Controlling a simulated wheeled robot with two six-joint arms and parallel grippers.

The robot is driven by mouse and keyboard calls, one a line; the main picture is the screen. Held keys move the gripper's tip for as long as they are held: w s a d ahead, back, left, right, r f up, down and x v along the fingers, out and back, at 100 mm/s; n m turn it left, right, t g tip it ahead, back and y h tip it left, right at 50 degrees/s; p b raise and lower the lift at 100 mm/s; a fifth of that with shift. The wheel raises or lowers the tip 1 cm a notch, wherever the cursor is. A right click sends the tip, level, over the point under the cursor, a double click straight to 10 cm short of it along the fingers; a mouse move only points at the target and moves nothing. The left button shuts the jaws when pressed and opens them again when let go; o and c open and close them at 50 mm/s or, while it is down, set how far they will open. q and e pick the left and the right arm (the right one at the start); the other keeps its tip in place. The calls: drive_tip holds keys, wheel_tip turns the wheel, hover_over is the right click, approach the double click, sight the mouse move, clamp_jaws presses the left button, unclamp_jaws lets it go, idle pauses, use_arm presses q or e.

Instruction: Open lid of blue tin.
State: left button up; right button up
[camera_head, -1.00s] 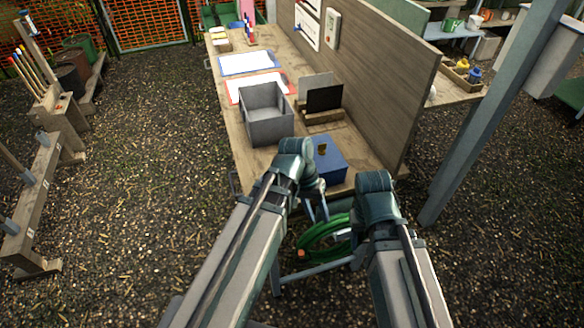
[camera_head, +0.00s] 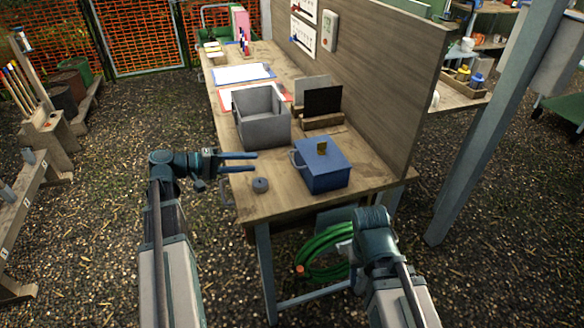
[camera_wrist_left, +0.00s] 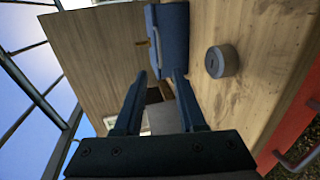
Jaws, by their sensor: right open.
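The blue tin (camera_head: 322,175) stands at the near end of the workbench, with its flat blue lid down on top. A small brass-coloured tab (camera_head: 321,148) sits on the lid, and a grey handle (camera_head: 296,160) is on the tin's left side. My left gripper (camera_head: 256,161) is open and empty, its fingers pointing right toward the tin from the bench's left side, with a gap between. The blue tin also shows beyond the fingers in the left wrist view (camera_wrist_left: 173,35). My right arm's wrist (camera_head: 373,235) is in front of the bench's near edge; its fingertips are hidden.
A small dark round object (camera_head: 260,185) lies on the workbench (camera_head: 290,203) left of the tin. An open grey bin (camera_head: 262,131) and a wooden holder with a black panel (camera_head: 323,103) stand behind. A wooden partition (camera_head: 365,80) borders the bench's right. A green hose (camera_head: 325,255) hangs below.

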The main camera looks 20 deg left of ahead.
sight(292, 160)
use_arm(q)
drive_tip(key=b+x, duration=0.3)
drive_tip(key=x, duration=1)
drive_tip(key=shift+w+d+f, duration=0.15)
drive_tip(key=shift+w+d, duration=0.05)
drive_tip(key=shift+d, duration=0.15)
clamp_jaws()
drive_tip(key=shift+s, duration=0.15)
idle(0.9)
